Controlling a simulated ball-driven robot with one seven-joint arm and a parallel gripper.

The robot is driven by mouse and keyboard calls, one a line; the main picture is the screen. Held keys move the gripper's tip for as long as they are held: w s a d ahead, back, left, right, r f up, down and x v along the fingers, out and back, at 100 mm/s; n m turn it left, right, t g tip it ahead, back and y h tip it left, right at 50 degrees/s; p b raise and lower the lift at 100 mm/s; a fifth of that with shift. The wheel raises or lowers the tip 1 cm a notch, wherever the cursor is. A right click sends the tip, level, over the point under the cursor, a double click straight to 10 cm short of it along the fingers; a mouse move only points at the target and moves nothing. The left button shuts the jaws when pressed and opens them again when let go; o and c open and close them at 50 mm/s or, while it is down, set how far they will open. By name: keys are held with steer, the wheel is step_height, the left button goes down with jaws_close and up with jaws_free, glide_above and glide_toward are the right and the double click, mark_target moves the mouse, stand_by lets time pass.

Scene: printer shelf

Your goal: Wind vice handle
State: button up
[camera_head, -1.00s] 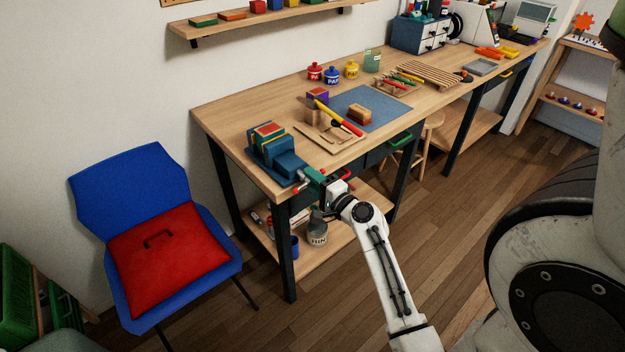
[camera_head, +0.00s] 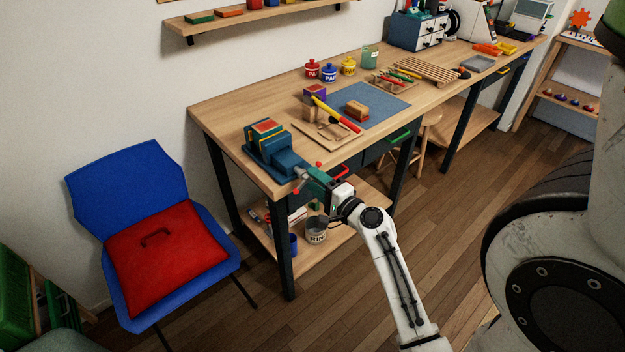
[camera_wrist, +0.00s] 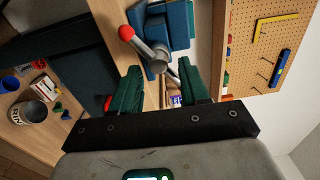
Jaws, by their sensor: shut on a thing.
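The blue vice (camera_head: 276,152) sits at the near left corner of the workbench, and its blue body also shows at the top of the wrist view (camera_wrist: 181,22). Its grey handle bar (camera_wrist: 143,43) slants across the screw end in front of the vice. One red end knob (camera_wrist: 126,32) is clear in the wrist view; a red knob also shows above my fingers in the head view (camera_head: 318,165). My gripper (camera_wrist: 160,68), with green fingers, is shut on the vice handle at the screw end. The exact contact is partly hidden by the fingers.
The workbench (camera_head: 235,110) carries a blue mat (camera_head: 385,112), wooden pieces and small pots. A lower shelf holds a grey tin (camera_head: 316,232) below my gripper. A blue chair with a red cushion (camera_head: 165,255) stands left. Open floor lies right of my arm.

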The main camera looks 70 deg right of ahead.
steer(key=b+v, duration=0.3)
steer(key=v, duration=0.6)
steer(key=shift+s, duration=0.2)
stand_by(0.6)
steer(key=shift+a, duration=0.15)
steer(key=b+v, duration=0.4)
steer(key=v, duration=0.6)
steer(key=shift+s+a, duration=0.25)
steer(key=shift+s, duration=0.1)
